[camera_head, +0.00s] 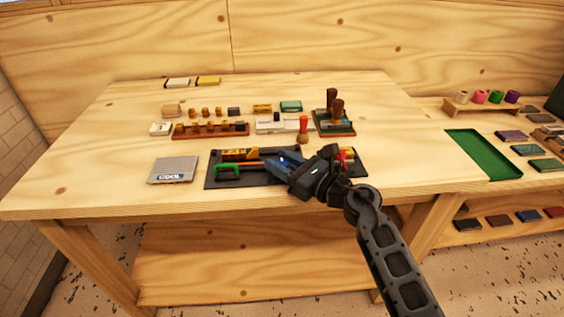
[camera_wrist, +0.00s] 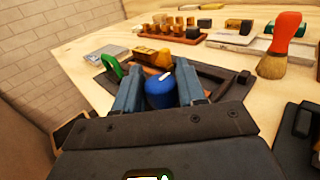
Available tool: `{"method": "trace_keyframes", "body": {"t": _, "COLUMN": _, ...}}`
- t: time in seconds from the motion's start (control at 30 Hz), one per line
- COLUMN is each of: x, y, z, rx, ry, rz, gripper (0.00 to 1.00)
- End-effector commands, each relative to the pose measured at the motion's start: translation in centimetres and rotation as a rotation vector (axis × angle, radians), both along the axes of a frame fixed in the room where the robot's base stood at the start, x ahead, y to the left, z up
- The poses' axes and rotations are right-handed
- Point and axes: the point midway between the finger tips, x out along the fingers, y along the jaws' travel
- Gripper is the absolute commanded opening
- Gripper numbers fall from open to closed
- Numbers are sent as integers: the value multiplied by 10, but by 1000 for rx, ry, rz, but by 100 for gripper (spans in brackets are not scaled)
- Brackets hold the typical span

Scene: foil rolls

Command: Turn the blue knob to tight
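The blue knob (camera_wrist: 160,92) is rounded, with a white mark on top. In the wrist view it sits between the two blue-grey fingers of my gripper (camera_wrist: 158,82). The fingers stand apart on either side of it, and I cannot tell whether either one touches it. The base of the knob and any tight marking are hidden.
An orange-handled brush (camera_head: 303,128) stands behind my gripper. A grey box (camera_head: 174,169) lies left of the tray. Racks and blocks stand farther back; the table's front left is clear.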

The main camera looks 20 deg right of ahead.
Motion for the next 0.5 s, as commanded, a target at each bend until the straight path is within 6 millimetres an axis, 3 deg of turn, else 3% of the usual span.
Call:
{"method": "trace_keyframes", "body": {"t": 0.27, "x": 0, "y": 0, "z": 0, "rx": 0, "ry": 0, "rz": 0, "gripper": 10}}
{"method": "trace_keyframes", "body": {"t": 0.5, "x": 0, "y": 1, "z": 1, "rx": 1, "ry": 2, "rz": -24, "gripper": 9}}
